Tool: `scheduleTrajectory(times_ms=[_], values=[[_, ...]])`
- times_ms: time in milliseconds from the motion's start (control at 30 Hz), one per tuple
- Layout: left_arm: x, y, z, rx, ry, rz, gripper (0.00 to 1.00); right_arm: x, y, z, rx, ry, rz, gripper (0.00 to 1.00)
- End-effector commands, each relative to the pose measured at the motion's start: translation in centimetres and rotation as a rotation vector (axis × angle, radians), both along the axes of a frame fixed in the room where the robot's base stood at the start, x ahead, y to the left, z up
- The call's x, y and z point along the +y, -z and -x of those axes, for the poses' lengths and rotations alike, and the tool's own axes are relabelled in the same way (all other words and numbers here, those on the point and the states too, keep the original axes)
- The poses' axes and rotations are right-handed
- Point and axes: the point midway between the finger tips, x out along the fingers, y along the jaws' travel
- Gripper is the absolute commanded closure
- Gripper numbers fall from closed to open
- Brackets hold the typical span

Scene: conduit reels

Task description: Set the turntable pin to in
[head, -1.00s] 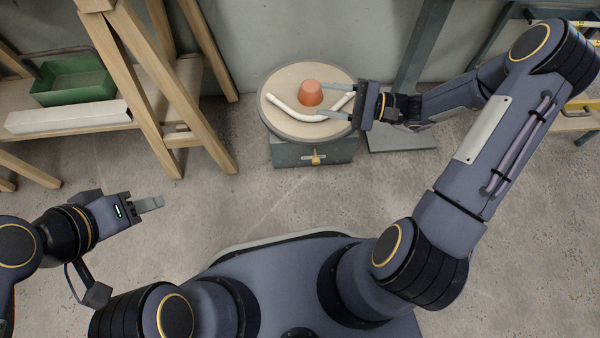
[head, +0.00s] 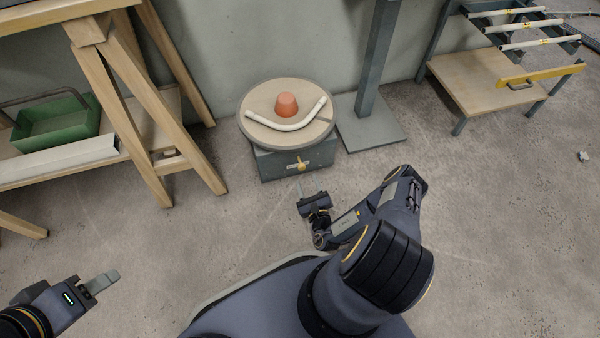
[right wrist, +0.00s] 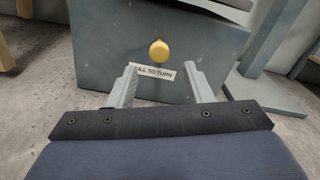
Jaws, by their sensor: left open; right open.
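The turntable (head: 262,132) is a round, light wooden disc on a grey-blue base (head: 274,167). The brass turntable pin (head: 302,165) sits on the base's front face, above a label reading "...ULL TO TURN", partly hidden. In the right wrist view the pin's round yellow knob (right wrist: 159,52) lies just beyond my right gripper (right wrist: 152,82), roughly centred between its fingers and not touched. The right gripper is open and empty, and in the head view it points at the base front. My left gripper (head: 112,281) is open and empty at the lower left, far from the turntable.
An orange cone-like block (head: 287,105) and a bent white conduit (head: 288,124) lie on the disc. A grey post's base plate (head: 372,128) stands close on the right. A wooden trestle (head: 128,100) with a green tray (head: 60,130) is left. Floor in front is clear.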

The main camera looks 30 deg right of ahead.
Motion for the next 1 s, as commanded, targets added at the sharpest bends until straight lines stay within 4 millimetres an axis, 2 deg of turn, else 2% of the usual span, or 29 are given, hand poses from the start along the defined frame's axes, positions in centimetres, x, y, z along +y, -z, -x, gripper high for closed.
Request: scheduleTrajectory(times_ms=[100, 300, 467, 700, 767, 1000], values=[[0.0, 1.3, 0.0, 0.000, 0.000, 0.000, 0.54, -0.5, 0.3, -2.1, -0.004, -0.003, 0.002, 0.54], [0.0, 2.3, 0.0, 0.000, 0.000, 0.000, 0.54, -1.1, 0.2, -4.8, -0.003, -0.004, 0.000, 0.54], [0.0, 2.6, 0.0, 0.000, 0.000, 0.000, 0.54, -1.3, 0.0, -5.8, -0.002, -0.005, -0.001, 0.54], [0.0, 2.5, 0.0, 0.000, 0.000, 0.000, 0.54, -1.3, 0.0, -5.9, -0.001, -0.004, -0.002, 0.54], [0.0, 2.5, 0.0, 0.000, 0.000, 0.000, 0.54, -1.3, -0.1, -5.9, -0.001, -0.004, -0.002, 0.59], [0.0, 2.5, 0.0, 0.000, 0.000, 0.000, 0.54, -1.3, 0.0, -5.9, -0.001, -0.004, -0.002, 0.91]])
